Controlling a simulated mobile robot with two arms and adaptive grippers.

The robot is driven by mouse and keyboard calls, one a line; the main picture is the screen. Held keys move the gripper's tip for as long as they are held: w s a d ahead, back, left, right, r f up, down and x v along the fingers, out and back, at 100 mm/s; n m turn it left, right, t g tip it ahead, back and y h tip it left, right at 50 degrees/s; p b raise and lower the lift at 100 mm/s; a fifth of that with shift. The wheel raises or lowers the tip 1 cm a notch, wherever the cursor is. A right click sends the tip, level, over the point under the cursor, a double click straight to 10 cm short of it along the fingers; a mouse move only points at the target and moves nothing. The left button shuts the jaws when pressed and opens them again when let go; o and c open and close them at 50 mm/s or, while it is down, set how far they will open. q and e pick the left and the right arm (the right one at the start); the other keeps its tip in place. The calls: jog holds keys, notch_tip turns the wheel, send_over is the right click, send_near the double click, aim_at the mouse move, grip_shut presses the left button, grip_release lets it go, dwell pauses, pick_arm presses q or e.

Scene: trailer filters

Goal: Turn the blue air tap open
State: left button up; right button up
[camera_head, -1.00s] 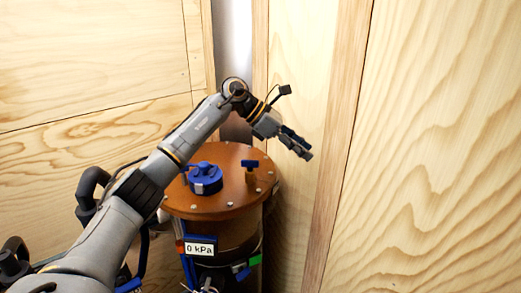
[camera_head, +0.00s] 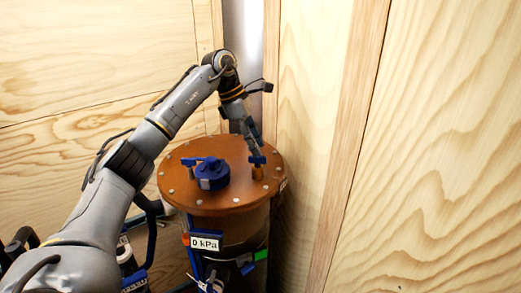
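The blue air tap (camera_head: 257,160) is a small T-shaped handle on a brass stem, at the right side of the round orange-brown lid (camera_head: 222,201). My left gripper (camera_head: 256,147) points down at the tap from above and behind. Its fingertips are at the blue handle or just behind it; I cannot tell whether they touch it. The fingers are small and overlap, so their opening is not clear. My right gripper is not in view.
A larger blue cap (camera_head: 212,177) with a handle sits left of the tap on the lid. A display below the lid reads 0 kPa (camera_head: 205,243). Wooden walls stand close behind and to the right (camera_head: 430,150) of the vessel.

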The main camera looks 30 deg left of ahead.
aim_at(262, 157)
pick_arm(q)
jog(key=x, duration=0.3)
jog(key=shift+d+p, duration=0.15)
jog(key=shift+p, duration=0.2)
jog(key=shift+f, duration=0.25)
grip_shut()
